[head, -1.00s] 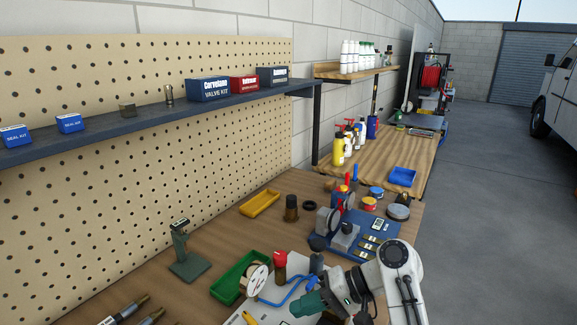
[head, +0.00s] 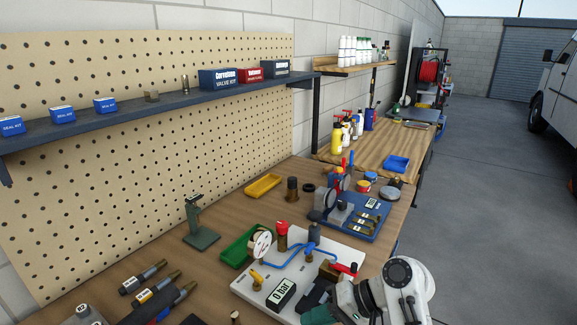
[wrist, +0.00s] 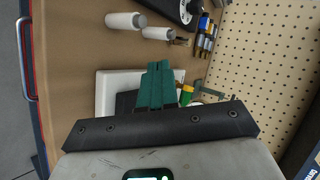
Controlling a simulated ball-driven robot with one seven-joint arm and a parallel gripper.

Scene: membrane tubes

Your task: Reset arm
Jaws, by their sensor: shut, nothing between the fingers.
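My gripper (wrist: 156,84) shows in the wrist view as two green fingers pressed together, with nothing between them. It points over the white board (wrist: 105,90) and the brown bench top. In the head view my arm comes in at the bottom right, in front of the white test board (head: 345,243). The board carries a gauge (head: 261,242), blue tubing (head: 290,258), a red-capped fitting (head: 281,232) and a black display (head: 281,293) reading 0 Bar.
A green tray (head: 236,250) and a grey-green stand (head: 200,225) are left of the board. Dark cylindrical tools (head: 150,277) lie at the lower left. A blue gauge board (head: 375,220) sits behind. A shelf (head: 130,114) with boxes runs along the pegboard (head: 150,65).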

